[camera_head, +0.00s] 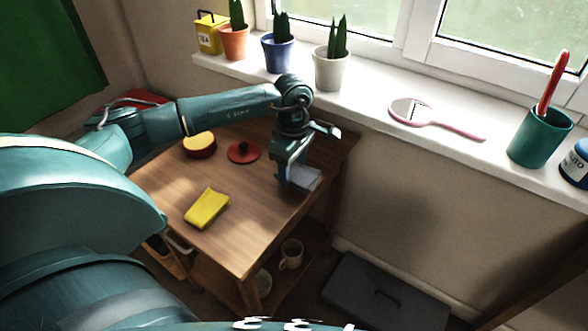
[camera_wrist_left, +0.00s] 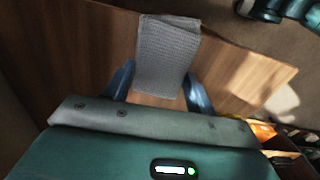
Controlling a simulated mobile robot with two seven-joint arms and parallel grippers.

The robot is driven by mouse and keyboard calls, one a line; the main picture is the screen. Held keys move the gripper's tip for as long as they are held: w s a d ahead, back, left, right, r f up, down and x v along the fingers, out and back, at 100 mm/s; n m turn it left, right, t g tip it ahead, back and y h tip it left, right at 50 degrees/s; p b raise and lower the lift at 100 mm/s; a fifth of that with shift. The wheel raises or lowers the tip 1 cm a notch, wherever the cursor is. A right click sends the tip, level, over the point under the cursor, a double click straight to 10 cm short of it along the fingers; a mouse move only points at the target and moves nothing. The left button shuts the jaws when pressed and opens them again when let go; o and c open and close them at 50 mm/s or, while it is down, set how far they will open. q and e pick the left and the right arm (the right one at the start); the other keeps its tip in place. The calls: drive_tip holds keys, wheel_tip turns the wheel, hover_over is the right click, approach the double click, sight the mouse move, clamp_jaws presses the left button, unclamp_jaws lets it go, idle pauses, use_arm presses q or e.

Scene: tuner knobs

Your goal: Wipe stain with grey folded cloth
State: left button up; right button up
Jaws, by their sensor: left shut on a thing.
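My left gripper (camera_head: 297,172) is low over the right side of the wooden table (camera_head: 240,240), fingers pointing down. It is shut on the grey folded cloth (camera_head: 305,179), which is at or close to the tabletop; I cannot tell if it touches. In the left wrist view the grey cloth (camera_wrist_left: 167,50) shows a ribbed weave and lies between the two fingers of the left gripper (camera_wrist_left: 160,88). I can make out no stain on the visible wood; the cloth and arm hide part of the top. My right gripper is not in view.
A yellow folded cloth (camera_head: 206,208) lies near the table's front left. A red and yellow round container (camera_head: 199,146) and a red lid (camera_head: 243,152) sit farther back. The windowsill (camera_head: 370,108) holds potted plants, a pink hand mirror (camera_head: 410,112) and a teal cup (camera_head: 540,136).

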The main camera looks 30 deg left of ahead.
use_arm(q)
wheel_tip(320, 180, up, 2)
drive_tip(key=shift+p, duration=0.5)
wheel_tip(320, 180, up, 2)
drive_tip(key=shift+p, duration=0.65)
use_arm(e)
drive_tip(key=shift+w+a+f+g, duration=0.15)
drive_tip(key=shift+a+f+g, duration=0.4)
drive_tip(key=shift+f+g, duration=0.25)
